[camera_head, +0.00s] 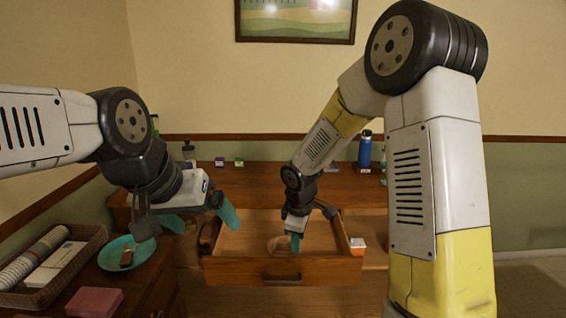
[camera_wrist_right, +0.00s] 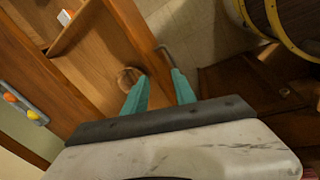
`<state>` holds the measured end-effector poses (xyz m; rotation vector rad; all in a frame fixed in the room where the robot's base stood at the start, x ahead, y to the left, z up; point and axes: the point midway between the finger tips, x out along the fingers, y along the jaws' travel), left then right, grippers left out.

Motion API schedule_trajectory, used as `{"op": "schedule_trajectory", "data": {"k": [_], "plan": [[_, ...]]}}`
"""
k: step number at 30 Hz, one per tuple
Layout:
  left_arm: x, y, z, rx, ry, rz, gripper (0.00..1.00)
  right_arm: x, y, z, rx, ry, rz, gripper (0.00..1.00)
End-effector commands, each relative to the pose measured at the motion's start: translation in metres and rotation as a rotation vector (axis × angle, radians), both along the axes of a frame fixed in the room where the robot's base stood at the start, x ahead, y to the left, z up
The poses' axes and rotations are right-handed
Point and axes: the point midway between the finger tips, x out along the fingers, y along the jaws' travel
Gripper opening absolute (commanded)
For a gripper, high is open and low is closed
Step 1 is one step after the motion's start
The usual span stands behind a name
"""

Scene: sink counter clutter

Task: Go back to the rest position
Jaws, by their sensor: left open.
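My left gripper (camera_head: 208,222) is at the left of the head view, its two teal fingers spread with nothing between them, in front of the open drawer's left end. My right gripper (camera_head: 295,243) points down over the open wooden drawer (camera_head: 315,270). In the right wrist view its fingers (camera_wrist_right: 159,74) stand apart with no held thing visible between them. A round brownish item (camera_head: 278,245) lies in the drawer beside the right fingers, partly hidden; it also shows in the right wrist view (camera_wrist_right: 126,78). I cannot tell whether a finger touches it.
A basket (camera_head: 88,262) with a ribbed roll and a teal plate (camera_head: 113,258) with a brown item stand at the left. A pink block (camera_head: 94,302) lies in front. A blue bottle (camera_head: 365,150) and small boxes stand on the back counter. A barrel (camera_wrist_right: 285,25) shows in the wrist view.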

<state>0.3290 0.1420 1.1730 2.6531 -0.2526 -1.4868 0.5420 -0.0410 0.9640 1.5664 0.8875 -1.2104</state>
Motion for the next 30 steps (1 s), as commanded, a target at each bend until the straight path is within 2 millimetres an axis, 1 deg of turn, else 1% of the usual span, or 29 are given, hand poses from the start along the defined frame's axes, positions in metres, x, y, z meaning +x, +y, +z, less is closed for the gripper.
{"op": "schedule_trajectory", "data": {"k": [1,3,5,6,8,9,11,14,15,18,21,24,27,30], "plan": [[0.0,0.0,0.0,0.0,0.0,0.0,0.9,-0.006,-0.013,0.026,0.024,-0.025,-0.075,0.32],[0.0,0.0,0.0,0.0,0.0,0.0,0.9,-0.018,-0.028,0.054,0.06,-0.045,-0.184,0.32],[0.0,0.0,0.0,0.0,0.0,0.0,0.9,-0.03,-0.04,0.075,0.094,-0.059,-0.272,0.32],[0.0,0.0,0.0,0.0,0.0,0.0,0.9,-0.038,-0.048,0.089,0.119,-0.071,-0.331,0.32],[0.0,0.0,0.0,0.0,0.0,0.0,0.9,-0.053,-0.058,0.109,0.158,-0.084,-0.418,0.32],[0.0,0.0,0.0,0.0,0.0,0.0,0.9,-0.063,-0.065,0.121,0.186,-0.093,-0.474,0.32],[0.0,0.0,0.0,0.0,0.0,0.0,0.9,-0.079,-0.074,0.137,0.229,-0.105,-0.556,0.32],[0.0,0.0,0.0,0.0,0.0,0.0,0.9,-0.108,-0.086,0.161,0.309,-0.123,-0.689,0.32],[0.0,0.0,0.0,0.0,0.0,0.0,0.9,-0.12,-0.09,0.169,0.342,-0.127,-0.74,0.32],[0.0,0.0,0.0,0.0,0.0,0.0,0.9,-0.15,-0.097,0.187,0.431,-0.138,-0.86,0.32],[0.0,0.0,0.0,0.0,0.0,0.0,0.9,-0.176,-0.101,0.198,0.512,-0.141,-0.96,0.32],[0.0,0.0,0.0,0.0,0.0,0.0,0.9,-0.196,-0.102,0.204,0.577,-0.14,-1.031,0.32],[0.0,0.0,0.0,0.0,0.0,0.0,0.9,-0.208,-0.101,0.207,0.62,-0.137,-1.074,0.32],[0.0,0.0,0.0,0.0,0.0,0.0,0.9,-0.214,-0.101,0.208,0.639,-0.135,-1.094,0.32]]}}
